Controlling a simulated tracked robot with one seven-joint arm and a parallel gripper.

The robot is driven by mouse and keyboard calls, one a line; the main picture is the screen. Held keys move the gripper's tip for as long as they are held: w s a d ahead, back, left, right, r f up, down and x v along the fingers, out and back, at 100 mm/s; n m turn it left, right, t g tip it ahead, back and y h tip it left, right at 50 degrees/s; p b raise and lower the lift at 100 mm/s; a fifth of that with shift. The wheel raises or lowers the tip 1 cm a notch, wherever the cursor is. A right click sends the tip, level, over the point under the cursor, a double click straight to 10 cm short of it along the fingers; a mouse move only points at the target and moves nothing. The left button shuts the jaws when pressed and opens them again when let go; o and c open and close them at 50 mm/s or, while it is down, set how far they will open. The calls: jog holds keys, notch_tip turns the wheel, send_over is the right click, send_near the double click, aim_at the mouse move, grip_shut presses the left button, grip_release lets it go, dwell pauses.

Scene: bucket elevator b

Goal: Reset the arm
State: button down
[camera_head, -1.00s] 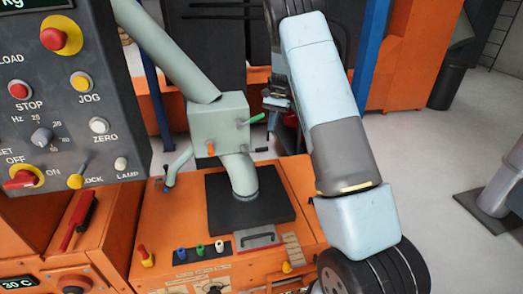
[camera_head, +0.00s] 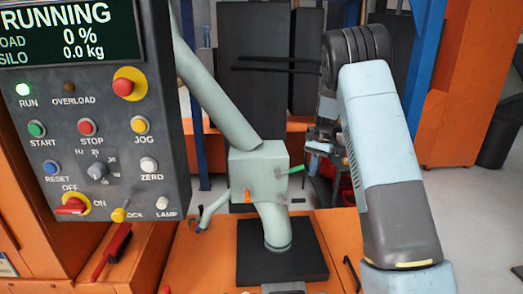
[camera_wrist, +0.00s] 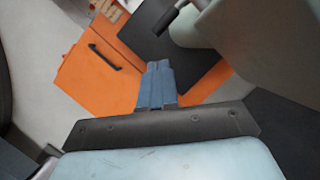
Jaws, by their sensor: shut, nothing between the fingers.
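My arm reaches up and away on the right of the head view. My gripper (camera_head: 318,135) hangs at its far end, small and partly hidden there, to the right of the grey-green chute box (camera_head: 258,170). In the wrist view my gripper's blue-grey fingers (camera_wrist: 157,68) are together, with nothing held between them. They appear over an orange panel (camera_wrist: 90,75) with a black handle (camera_wrist: 104,57) and a dark plate (camera_wrist: 160,45). I cannot tell how far the fingers are from these surfaces.
A control panel (camera_head: 100,130) fills the left, its display (camera_head: 70,35) reading RUNNING, 0 % and 0.0 kg. A green lever (camera_head: 318,168) sticks out of the chute box toward my arm. A blue post (camera_head: 425,60) stands behind my arm. Floor shows at the right.

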jog(key=s+a+r+n+t+h, duration=0.1)
jog(key=s+r+n+t, duration=0.25)
jog(key=s+r, duration=1.6)
jog(key=s+r+n+t+h, duration=0.2)
jog(key=s+n+t, duration=0.2)
jog(key=s, duration=1.7)
jog(key=shift+s+a+t, duration=0.3)
jog(key=shift+a+t, duration=0.1)
jog(key=shift+t, duration=0.35)
jog(key=shift+r, duration=0.15)
dwell(0.5)
